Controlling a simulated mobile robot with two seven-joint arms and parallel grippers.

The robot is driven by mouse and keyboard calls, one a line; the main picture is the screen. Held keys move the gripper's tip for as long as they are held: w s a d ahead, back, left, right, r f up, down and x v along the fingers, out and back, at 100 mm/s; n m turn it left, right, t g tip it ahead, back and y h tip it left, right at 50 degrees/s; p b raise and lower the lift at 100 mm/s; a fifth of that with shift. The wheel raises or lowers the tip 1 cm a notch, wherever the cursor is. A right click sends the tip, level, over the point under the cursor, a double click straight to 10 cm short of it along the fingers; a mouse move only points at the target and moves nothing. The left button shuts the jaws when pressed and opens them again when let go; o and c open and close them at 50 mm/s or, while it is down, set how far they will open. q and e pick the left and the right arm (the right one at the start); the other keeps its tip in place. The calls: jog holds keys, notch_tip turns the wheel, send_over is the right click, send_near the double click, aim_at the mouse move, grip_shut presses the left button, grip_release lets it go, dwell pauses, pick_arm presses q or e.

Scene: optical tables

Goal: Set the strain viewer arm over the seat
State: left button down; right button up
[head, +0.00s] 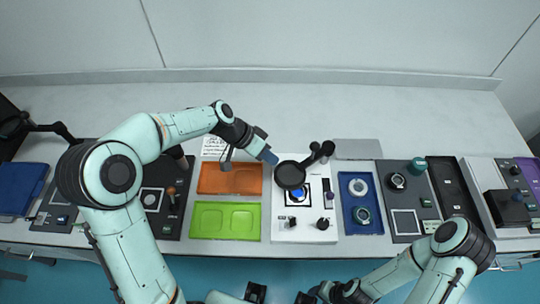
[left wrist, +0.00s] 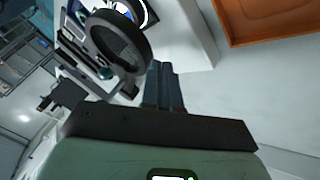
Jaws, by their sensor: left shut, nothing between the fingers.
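The strain viewer has a white base (head: 303,228) in the middle of the bench. Its black arm ends in a round dark ring (head: 290,175), which lies over the back left part of the base. Just in front of the ring is the seat (head: 297,194), with a blue round piece in it. My left gripper (head: 268,157) is shut and empty, just left of and behind the ring. In the left wrist view the shut fingers (left wrist: 163,85) are close beside the ring (left wrist: 120,40); contact cannot be told. My right gripper (head: 305,298) is at the bottom edge, partly cut off.
An orange tray (head: 230,190) and a green tray (head: 225,233) lie left of the viewer. A blue tray (head: 348,217) with round parts lies to its right. Dark instrument panels stand on both sides. The bench strip behind, near the wall, is mostly clear.

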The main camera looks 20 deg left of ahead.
aim_at(281, 175)
pick_arm(q)
jog(key=shift+d, duration=0.1)
jog(key=shift+n+t, duration=0.4)
jog(key=shift+n, duration=0.1)
jog(key=s+b, duration=0.1)
jog(key=s+d+b, duration=0.1)
jog(key=b, duration=0.1)
jog(key=s+d+b, duration=0.1)
jog(key=shift+s+d+f+b, duration=0.25)
jog(key=shift+s+b, duration=0.05)
jog(key=shift+s+d+r+b, duration=0.15)
jog(key=shift+s+d+b, duration=0.15)
jog(key=shift+d, duration=0.1)
pick_arm(e)
notch_tip(281, 175, down, 6)
jog(key=s, duration=0.2)
jog(key=shift+s+r, duration=0.15)
jog(key=shift+s, duration=0.1)
jog(key=shift+a, duration=0.15)
